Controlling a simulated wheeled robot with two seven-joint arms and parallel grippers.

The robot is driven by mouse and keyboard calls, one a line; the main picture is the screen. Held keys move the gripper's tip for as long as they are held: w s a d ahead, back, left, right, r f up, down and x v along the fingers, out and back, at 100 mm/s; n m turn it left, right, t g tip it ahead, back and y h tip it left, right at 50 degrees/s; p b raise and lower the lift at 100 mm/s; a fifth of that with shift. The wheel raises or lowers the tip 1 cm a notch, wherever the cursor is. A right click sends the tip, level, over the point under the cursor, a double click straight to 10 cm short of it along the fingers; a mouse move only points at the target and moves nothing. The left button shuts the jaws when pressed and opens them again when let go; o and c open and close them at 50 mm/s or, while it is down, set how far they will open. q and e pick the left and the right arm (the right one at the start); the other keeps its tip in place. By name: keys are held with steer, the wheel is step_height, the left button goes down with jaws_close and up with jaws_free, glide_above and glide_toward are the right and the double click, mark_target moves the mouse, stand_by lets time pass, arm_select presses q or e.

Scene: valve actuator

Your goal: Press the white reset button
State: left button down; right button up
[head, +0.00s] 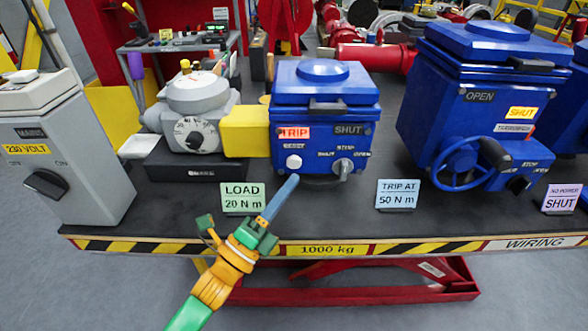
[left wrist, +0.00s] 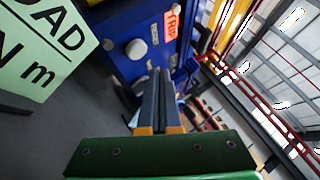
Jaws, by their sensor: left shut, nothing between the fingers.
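The white reset button (head: 294,161) is a round knob on the front of the middle blue actuator (head: 325,100), under the RESET label and the lit red TRIP sign (head: 294,132). My left gripper (head: 293,180) is shut and empty, its blue-grey fingers pointing up at the actuator. In the head view its tips appear just below the button; I cannot tell the exact gap. In the left wrist view the white button (left wrist: 136,49) shows uncovered, to the upper left of the shut fingertips (left wrist: 160,72). My right gripper is not in view.
A grey selector knob (head: 343,167) sits right of the button. The LOAD 20 N m card (head: 242,197) stands close to my left gripper. A TRIP AT card (head: 397,194) and a second blue actuator with a handwheel (head: 460,165) are further right. A yellow coupling (head: 246,131) is left.

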arm_select(q)
steer(key=shift+w+f+b, duration=0.1)
steer(key=shift+w+b, duration=0.2)
steer(key=shift+w, duration=0.7)
steer(key=shift+w, duration=0.15)
stand_by(1.2)
steer(key=shift+w, duration=0.3)
steer(key=shift+w+b, duration=0.4)
steer(key=shift+b, duration=0.15)
stand_by(0.5)
steer(key=shift+s, duration=0.15)
steer(key=shift+s+p, duration=0.45)
steer(key=shift+s, duration=0.25)
